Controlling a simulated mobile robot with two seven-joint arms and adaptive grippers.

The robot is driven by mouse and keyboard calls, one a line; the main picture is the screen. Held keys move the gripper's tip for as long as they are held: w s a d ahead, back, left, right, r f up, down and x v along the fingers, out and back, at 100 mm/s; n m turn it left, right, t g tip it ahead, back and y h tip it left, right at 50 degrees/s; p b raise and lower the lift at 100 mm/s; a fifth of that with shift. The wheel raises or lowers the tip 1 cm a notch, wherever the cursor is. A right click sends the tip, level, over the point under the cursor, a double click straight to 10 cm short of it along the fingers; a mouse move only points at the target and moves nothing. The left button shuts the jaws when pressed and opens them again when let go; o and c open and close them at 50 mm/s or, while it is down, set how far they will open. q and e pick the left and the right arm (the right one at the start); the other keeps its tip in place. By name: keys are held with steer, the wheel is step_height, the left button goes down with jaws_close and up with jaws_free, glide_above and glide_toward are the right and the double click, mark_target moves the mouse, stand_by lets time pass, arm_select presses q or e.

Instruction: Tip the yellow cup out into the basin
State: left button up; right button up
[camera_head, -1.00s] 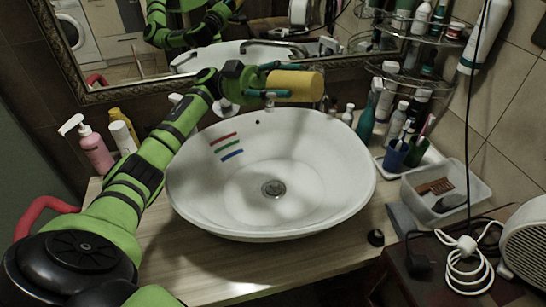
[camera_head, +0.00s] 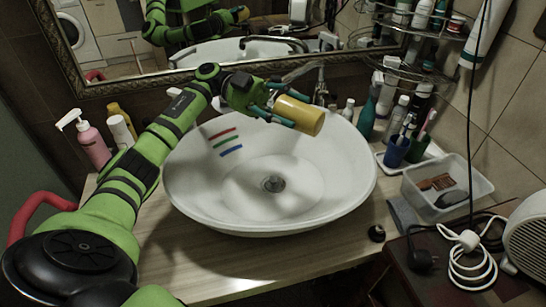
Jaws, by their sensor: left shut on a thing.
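The yellow cup (camera_head: 299,114) is in my left gripper (camera_head: 276,108), above the back right part of the white basin (camera_head: 210,190). The gripper is shut on the cup. The cup lies nearly on its side, with its far end pointing right and a little down in the picture. Its opening and anything inside it cannot be made out. The basin looks empty, with a round drain (camera_head: 273,184) at its middle and red, green and blue marks on its left wall. My right gripper is not in view.
The tap (camera_head: 319,80) stands behind the cup, at the basin's back edge. Bottles (camera_head: 371,108), a blue cup with brushes (camera_head: 396,152) and a clear tray (camera_head: 447,205) stand to the right. A pink soap bottle (camera_head: 93,146) stands at left. The counter front (camera_head: 250,265) is clear.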

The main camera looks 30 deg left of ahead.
arm_select(q)
steer(key=shift+w+f+y, duration=0.2)
steer(key=shift+f+y, duration=0.1)
steer(key=shift+f, duration=0.1)
steer(key=shift+d+f+y, duration=0.15)
steer(key=shift+f+y, duration=0.2)
steer(key=shift+y, duration=0.05)
steer(key=d+f+y+p, duration=0.8)
steer(key=f+y, duration=0.3)
steer(key=y, duration=0.5)
steer(key=shift+p, duration=0.7)
steer(key=shift+d+f, duration=0.1)
